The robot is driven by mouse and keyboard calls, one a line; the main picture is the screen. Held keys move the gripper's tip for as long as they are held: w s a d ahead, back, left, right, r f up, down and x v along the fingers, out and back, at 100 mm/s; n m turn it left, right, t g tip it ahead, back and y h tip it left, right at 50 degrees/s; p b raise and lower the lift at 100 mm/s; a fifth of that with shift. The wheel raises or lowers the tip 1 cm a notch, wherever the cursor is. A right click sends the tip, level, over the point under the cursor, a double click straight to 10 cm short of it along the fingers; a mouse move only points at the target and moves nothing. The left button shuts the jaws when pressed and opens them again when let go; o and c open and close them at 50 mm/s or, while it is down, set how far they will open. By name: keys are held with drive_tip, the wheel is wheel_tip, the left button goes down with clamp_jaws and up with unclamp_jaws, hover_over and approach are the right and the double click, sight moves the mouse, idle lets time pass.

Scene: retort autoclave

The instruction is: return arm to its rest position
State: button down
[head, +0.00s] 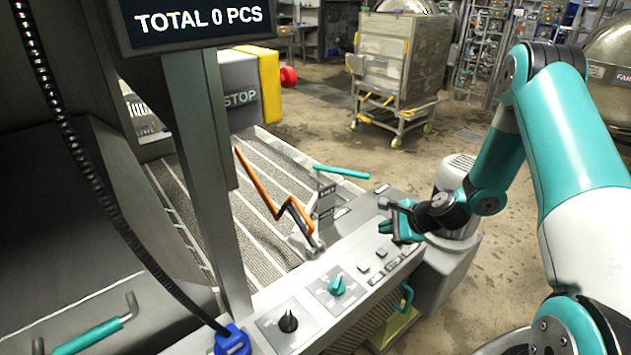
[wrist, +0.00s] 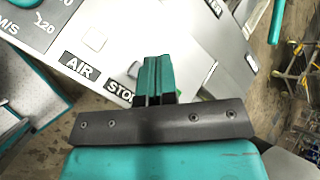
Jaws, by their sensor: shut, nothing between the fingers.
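My teal and white arm comes in from the right of the head view. My gripper (head: 388,222) is at the arm's end, above the right part of the grey control panel (head: 312,312). In the wrist view the two teal fingers (wrist: 154,72) are together with nothing between them. Below them the panel surface shows labels reading AIR and STO, the latter partly hidden by the fingers. I cannot tell how far the fingertips are from the panel.
The panel carries a black knob (head: 288,323), a teal knob (head: 337,286) and small buttons. An orange bent lever (head: 262,188) and a teal-handled lever (head: 342,171) stand behind it. A grey post (head: 207,190) rises at left. A wheeled cart (head: 395,75) stands on open floor behind.

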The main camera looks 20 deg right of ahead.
drive_tip(key=shift+r, duration=0.1)
drive_tip(key=s+a+r+n+g+y, duration=0.15)
drive_tip(key=s+a+r+n, duration=0.25)
drive_tip(key=a+r+n, duration=0.4)
drive_tip(key=s+a+r+n+g, duration=0.35)
drive_tip(key=a+r+n, duration=0.35)
drive_tip(key=a+r, duration=0.35)
drive_tip(key=s+a+r+n+g, duration=0.1)
drive_tip(key=s+r+n, duration=0.2)
drive_tip(key=s, duration=0.3)
drive_tip(key=s+a+r+n+g+h, duration=0.1)
drive_tip(key=s+a+r+n, duration=0.1)
drive_tip(key=s+n, duration=0.3)
drive_tip(key=s+a+r+n+h, duration=0.1)
drive_tip(key=s+r+n, duration=0.3)
drive_tip(key=s, duration=0.5)
drive_tip(key=shift+a+r+n+g, duration=0.25)
drive_tip(key=shift+a+n+g, duration=0.15)
